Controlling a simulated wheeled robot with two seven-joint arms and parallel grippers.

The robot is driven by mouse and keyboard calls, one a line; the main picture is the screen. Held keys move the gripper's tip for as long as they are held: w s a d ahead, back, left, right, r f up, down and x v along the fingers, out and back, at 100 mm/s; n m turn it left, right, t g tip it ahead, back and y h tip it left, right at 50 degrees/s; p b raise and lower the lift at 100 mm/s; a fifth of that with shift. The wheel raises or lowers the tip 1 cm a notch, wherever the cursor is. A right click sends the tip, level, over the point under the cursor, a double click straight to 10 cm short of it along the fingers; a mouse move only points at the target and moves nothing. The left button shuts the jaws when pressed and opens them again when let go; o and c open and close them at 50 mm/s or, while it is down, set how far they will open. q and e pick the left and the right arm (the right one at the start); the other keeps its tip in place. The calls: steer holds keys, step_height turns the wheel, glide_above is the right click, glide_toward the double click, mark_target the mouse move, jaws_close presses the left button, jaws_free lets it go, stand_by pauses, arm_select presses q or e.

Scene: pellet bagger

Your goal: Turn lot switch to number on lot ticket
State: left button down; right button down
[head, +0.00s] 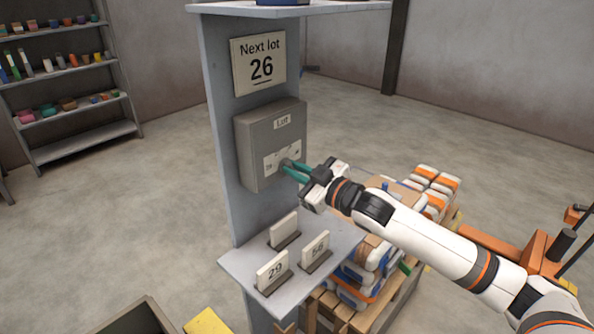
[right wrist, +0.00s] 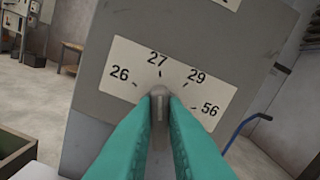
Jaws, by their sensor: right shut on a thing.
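The lot ticket (head: 259,64) on the grey panel reads "Next lot 26". Below it is a grey box labelled "Lot" (head: 270,143) with a white dial plate (head: 273,162). In the right wrist view the plate (right wrist: 135,62) shows 26, 27, 29 and 56 from left to right. The grey switch knob (right wrist: 159,100) sits below the numbers; it looks roughly upright, nearest the 27 mark, though the fingers hide its sides. My right gripper (head: 290,168), with green fingers, is shut on the knob. My left gripper is out of view.
Stacked bags (head: 425,185) stand behind my right arm. Shelving (head: 85,140) is at the far left; the floor between is open.

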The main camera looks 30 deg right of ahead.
steer(key=shift+s+a+f+n+p, duration=0.15)
steer(key=shift+n+p, duration=0.2)
steer(key=shift+n, duration=1.85)
steer(key=shift+w+f+n+p, duration=0.1)
steer(key=shift+n+p, duration=0.25)
steer(key=shift+n, duration=1.85)
steer(key=c, duration=1.5)
jaws_free()
steer(key=shift+o, duration=0.2)
steer(key=shift+s, duration=0.1)
